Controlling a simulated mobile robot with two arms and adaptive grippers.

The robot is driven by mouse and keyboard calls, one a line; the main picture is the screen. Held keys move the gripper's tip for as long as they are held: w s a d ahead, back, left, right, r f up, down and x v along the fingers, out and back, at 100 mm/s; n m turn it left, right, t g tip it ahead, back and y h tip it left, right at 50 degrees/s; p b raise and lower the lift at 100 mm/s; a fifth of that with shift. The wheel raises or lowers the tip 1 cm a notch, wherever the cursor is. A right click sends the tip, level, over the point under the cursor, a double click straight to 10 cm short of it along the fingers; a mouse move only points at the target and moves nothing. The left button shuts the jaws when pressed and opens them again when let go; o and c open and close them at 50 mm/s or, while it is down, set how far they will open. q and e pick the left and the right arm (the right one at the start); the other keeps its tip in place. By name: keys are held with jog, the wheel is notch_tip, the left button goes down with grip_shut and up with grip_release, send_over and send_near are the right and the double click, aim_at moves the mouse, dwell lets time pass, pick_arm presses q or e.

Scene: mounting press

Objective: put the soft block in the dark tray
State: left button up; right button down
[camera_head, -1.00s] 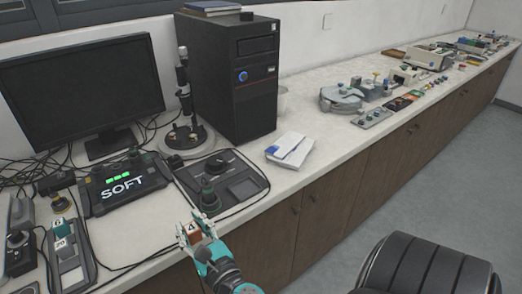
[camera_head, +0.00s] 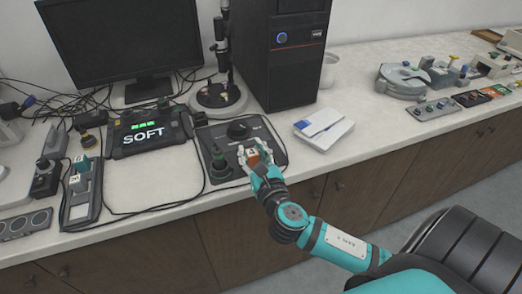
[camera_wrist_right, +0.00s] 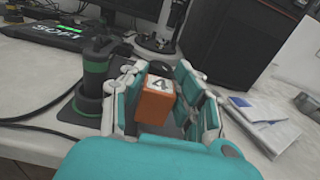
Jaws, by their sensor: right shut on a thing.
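The gripper is over the front right part of a dark flat panel (camera_head: 222,138) with a knob. I cannot tell for sure which thing is the dark tray. My left gripper is out of view.
A black and green upright knob (camera_wrist_right: 94,75) stands close left of the gripper. A white and blue box (camera_head: 324,128) lies to the right. Cables cross the counter.

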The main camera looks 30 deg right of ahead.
jog(key=d, duration=0.1)
jog(key=w+d, duration=0.2)
jog(key=d, duration=0.1)
jog(key=shift+f, duration=0.3)
notch_tip(320, 180, down, 2)
jog(key=shift+f+b, duration=0.25)
jog(key=shift+b, duration=0.15)
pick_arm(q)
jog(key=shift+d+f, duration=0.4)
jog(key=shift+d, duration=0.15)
pick_arm(e)
jog(key=shift+f, duration=0.35)
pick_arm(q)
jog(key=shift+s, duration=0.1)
pick_arm(e)
jog(key=c, duration=1)
grip_release()
jog(key=shift+f, duration=0.15)
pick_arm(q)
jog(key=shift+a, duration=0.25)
